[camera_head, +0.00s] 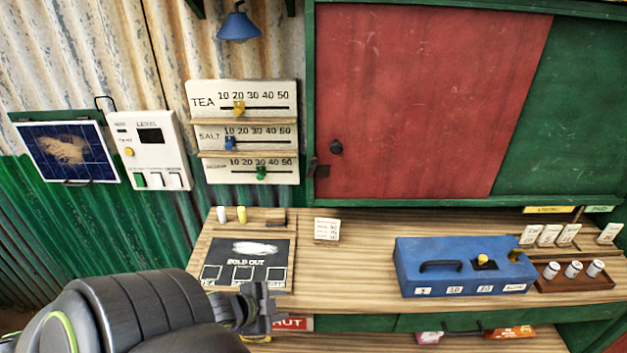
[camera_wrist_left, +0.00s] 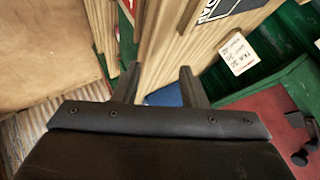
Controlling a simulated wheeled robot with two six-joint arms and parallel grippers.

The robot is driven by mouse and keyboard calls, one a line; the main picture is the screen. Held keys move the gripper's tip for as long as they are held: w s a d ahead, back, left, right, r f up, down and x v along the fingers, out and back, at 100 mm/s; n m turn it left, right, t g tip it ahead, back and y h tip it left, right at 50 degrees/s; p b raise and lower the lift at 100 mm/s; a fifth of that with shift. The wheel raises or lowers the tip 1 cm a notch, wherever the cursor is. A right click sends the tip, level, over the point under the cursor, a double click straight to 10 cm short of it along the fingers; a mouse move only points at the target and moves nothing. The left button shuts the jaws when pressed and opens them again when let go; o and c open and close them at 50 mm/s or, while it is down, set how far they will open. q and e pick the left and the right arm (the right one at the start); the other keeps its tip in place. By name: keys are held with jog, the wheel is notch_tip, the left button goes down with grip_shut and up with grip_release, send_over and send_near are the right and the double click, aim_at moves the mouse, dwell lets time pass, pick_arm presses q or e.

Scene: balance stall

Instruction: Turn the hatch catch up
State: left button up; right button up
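The red hatch panel (camera_head: 425,95) is shut against the green frame, with a dark round knob (camera_head: 336,146) near its lower left. The small dark hatch catch (camera_head: 321,171) sits at the panel's lower left edge; its exact turn is hard to tell. My left gripper (camera_head: 263,307) is in front of the counter, below and left of the catch and well apart from it. In the left wrist view its two fingers (camera_wrist_left: 158,82) stand apart with nothing between them. That view also shows the red panel (camera_wrist_left: 268,112) at the right. My right gripper is not in view.
A blue box (camera_head: 415,264) and a tray of white cylinders (camera_head: 575,283) are at the right. Slider boards (camera_head: 246,130) hang left of the hatch.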

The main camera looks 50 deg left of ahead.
pick_arm(q)
jog(key=w+a+r+m+t+h, duration=0.2)
jog(key=w+a+r+m+t, duration=0.15)
jog(key=a+r+m, duration=0.6)
jog(key=m+t+h, duration=0.4)
send_near(313, 170)
jog(key=shift+a+r+b+x, duration=0.1)
jog(key=shift+a+b+x, duration=0.05)
jog(key=shift+b+x, duration=2.15)
jog(key=shift+a+r+b+x, duration=0.15)
jog(key=shift+b+x, duration=1.5)
jog(key=shift+x, duration=1.25)
